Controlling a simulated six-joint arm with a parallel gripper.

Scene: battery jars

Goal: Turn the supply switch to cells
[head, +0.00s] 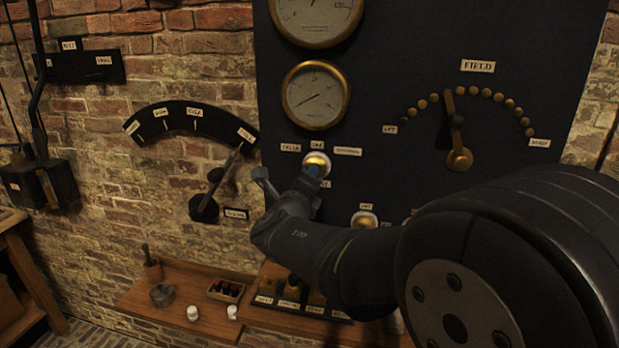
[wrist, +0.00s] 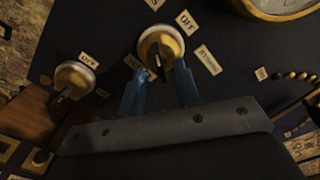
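The supply switch is a round brass knob on a white base on the dark panel, in the head view (head: 316,161) and the wrist view (wrist: 161,44). Small labels surround it: a cells label (head: 290,147) at left, an off label (head: 317,143) above and a longer label (head: 348,151) at right. My gripper (head: 287,179) is at the switch; in the wrist view (wrist: 159,74) its blue-tipped fingers are apart, one on each side of the knob's dark handle. Whether they touch it, I cannot tell. The gripper partly hides the label below the knob.
A second brass knob (head: 364,219) sits lower right of the switch. Brass gauges (head: 316,95) are above, and a field dial lever (head: 459,135) is at right. A big lever (head: 212,195) stands on the brick wall at left. A wooden shelf (head: 150,310) with small jars is below.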

